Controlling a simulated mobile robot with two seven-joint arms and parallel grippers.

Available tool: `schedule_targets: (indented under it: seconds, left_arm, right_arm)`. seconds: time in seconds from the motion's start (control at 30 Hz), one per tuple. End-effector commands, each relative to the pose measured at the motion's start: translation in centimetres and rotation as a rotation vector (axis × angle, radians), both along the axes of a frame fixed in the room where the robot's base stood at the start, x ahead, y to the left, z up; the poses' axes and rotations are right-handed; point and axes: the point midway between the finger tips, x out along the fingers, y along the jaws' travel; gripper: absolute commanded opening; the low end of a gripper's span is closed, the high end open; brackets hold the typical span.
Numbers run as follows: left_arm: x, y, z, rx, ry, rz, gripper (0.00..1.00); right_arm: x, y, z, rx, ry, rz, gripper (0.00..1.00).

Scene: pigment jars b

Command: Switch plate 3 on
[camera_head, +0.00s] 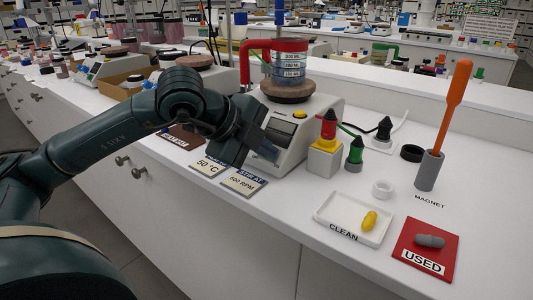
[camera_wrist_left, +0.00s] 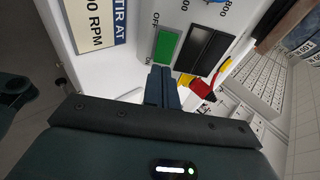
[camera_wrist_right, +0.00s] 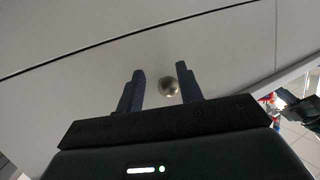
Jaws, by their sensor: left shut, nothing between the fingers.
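A white stirring hotplate (camera_head: 318,128) stands on the bench, bearing a beaker (camera_head: 289,66) with a red band and handle. No number 3 is legible on it. In the left wrist view its green switch (camera_wrist_left: 167,47) lies between an OFF and an ON mark, beside a dark display (camera_wrist_left: 207,50). I cannot tell which way the switch is set. My left gripper (camera_head: 237,155) is shut and empty in front of the hotplate; its fingertips (camera_wrist_left: 161,70) are close to the switch's near end, contact unclear. My right gripper (camera_wrist_right: 160,82) is open before a cabinet front.
Cards reading 50 °C (camera_head: 208,169) and 600 RPM (camera_head: 244,183) lie before the hotplate. A round knob (camera_wrist_right: 169,86) sits beyond my right fingers.

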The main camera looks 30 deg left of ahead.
Motion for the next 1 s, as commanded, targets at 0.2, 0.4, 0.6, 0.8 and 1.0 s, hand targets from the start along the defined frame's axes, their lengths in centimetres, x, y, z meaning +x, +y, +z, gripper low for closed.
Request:
schedule_targets:
  seconds: [0.2,0.4,0.6,0.8,1.0]
  left_arm:
    - [0.0,0.0,0.0,0.0,0.0,0.0,0.0]
    - [0.2,0.0,-0.2,-0.001,0.0,-0.001,0.0]
    - [0.6,0.0,-0.7,0.0,0.001,0.0,0.0]
    - [0.1,0.1,-0.1,0.002,-0.001,0.001,0.0]
    - [-1.3,0.2,1.3,0.002,-0.002,0.001,0.0]
  right_arm:
    - [0.0,0.0,0.0,0.0,0.0,0.001,0.36]
    - [0.0,0.0,-0.2,0.0,0.0,0.001,0.36]
    - [0.0,0.0,-0.5,0.001,-0.001,0.001,0.36]
    - [0.0,0.0,-0.5,0.001,-0.001,0.001,0.36]
    - [0.0,0.0,-0.6,0.001,-0.001,0.001,0.36]
